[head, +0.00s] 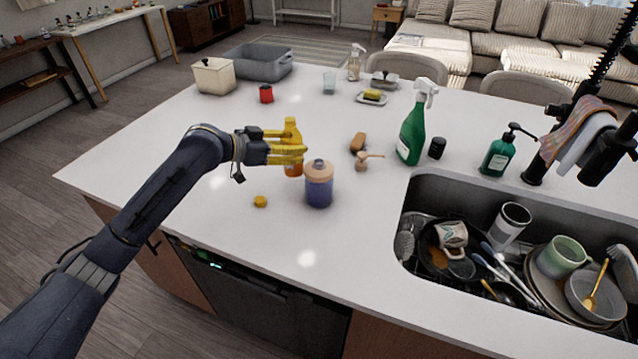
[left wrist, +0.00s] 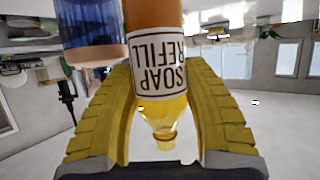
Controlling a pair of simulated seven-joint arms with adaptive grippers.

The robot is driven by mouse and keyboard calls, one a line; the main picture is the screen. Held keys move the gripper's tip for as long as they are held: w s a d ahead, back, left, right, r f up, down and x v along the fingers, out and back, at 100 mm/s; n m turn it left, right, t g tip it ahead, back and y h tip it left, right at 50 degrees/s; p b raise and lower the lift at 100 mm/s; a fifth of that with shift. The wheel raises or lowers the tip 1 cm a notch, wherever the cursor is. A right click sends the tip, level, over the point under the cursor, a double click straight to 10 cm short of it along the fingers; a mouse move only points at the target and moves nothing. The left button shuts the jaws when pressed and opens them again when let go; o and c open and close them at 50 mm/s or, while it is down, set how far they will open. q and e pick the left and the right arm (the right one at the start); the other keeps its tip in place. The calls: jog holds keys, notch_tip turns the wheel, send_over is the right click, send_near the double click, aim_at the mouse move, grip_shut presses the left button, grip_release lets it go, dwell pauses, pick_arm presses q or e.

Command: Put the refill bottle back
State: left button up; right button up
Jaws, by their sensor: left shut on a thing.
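The refill bottle (head: 293,168) is amber with a yellow upper part, and stands upright over the counter behind the blue jar. In the left wrist view, the refill bottle (left wrist: 158,100) appears upside down with a "SOAP REFILL" label. My left gripper (head: 288,148) has yellow fingers, shut on the bottle's upper part from either side. I cannot tell if the base touches the counter. A blue jar with a pinkish-tan lid (head: 319,184) stands just right and in front. A small yellow cap (head: 260,201) lies nearer the counter's front edge. My right gripper is not in view.
A wooden pump head (head: 367,161) and brown brush (head: 357,142) lie to the right. A green spray bottle (head: 412,132) stands beyond, near the sink (head: 430,178) full of dishes. A grey basin (head: 258,65) and cream container (head: 214,78) stand far left. The counter's left part is clear.

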pick_arm(q)
jog(key=w+a+r+n+t+y, duration=0.3)
jog(key=w+a+r+n, duration=0.15)
jog(key=a+r, duration=0.95)
jog(key=shift+m, duration=0.25)
jog(key=f, duration=1.3)
jog(key=d+f, duration=0.1)
jog(key=f, duration=0.5)
jog(key=shift+w+f, duration=0.3)
jog(key=shift+w, duration=0.05)
jog(key=shift+f, duration=0.1)
jog(key=o, duration=1.3)
jog(key=shift+c, duration=0.2)
